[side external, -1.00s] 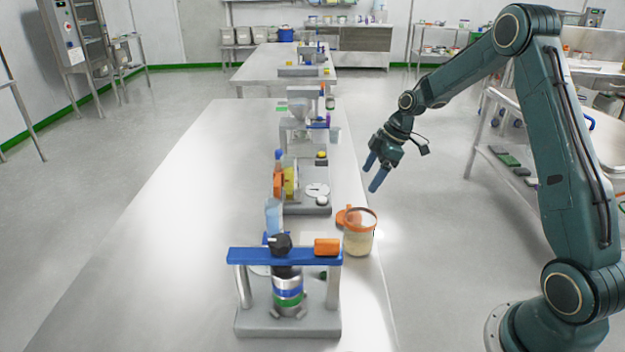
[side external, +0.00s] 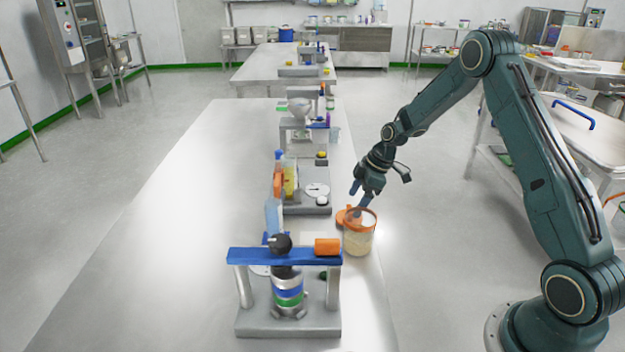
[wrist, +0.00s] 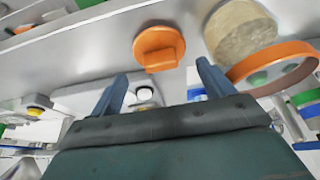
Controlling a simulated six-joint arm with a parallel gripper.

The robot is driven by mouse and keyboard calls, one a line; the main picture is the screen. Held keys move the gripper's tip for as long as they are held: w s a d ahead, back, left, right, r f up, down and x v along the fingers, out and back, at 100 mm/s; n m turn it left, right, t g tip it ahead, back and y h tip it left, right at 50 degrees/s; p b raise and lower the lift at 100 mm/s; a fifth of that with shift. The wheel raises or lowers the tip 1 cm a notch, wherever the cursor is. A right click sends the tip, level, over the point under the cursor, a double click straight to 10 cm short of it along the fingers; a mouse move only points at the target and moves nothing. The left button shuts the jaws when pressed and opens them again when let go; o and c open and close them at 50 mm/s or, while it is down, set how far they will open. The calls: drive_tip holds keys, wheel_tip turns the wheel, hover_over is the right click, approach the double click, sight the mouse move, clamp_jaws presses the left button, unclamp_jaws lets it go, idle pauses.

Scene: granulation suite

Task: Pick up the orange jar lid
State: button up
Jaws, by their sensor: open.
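The orange jar lid (wrist: 158,47) is a disc with a raised grip bar. It lies on the steel table beside the jar, and in the side view its edge (side external: 342,215) shows just left of the jar, which partly hides it. The jar (side external: 359,241) is clear with pale contents and an orange rim (wrist: 272,70); it also shows in the wrist view (wrist: 239,32). My gripper (side external: 360,194) is open and empty, above the table close to the lid and jar. In the wrist view the lid appears just beyond and between the blue fingertips (wrist: 162,70).
A press-like stand (side external: 287,325) with a blue crossbar is in front. A grey-based device (side external: 308,207) with bottles stands behind the lid. The table (side external: 170,230) is clear on the left.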

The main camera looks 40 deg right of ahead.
drive_tip(key=shift+x, duration=2.6)
drive_tip(key=c, duration=0.7)
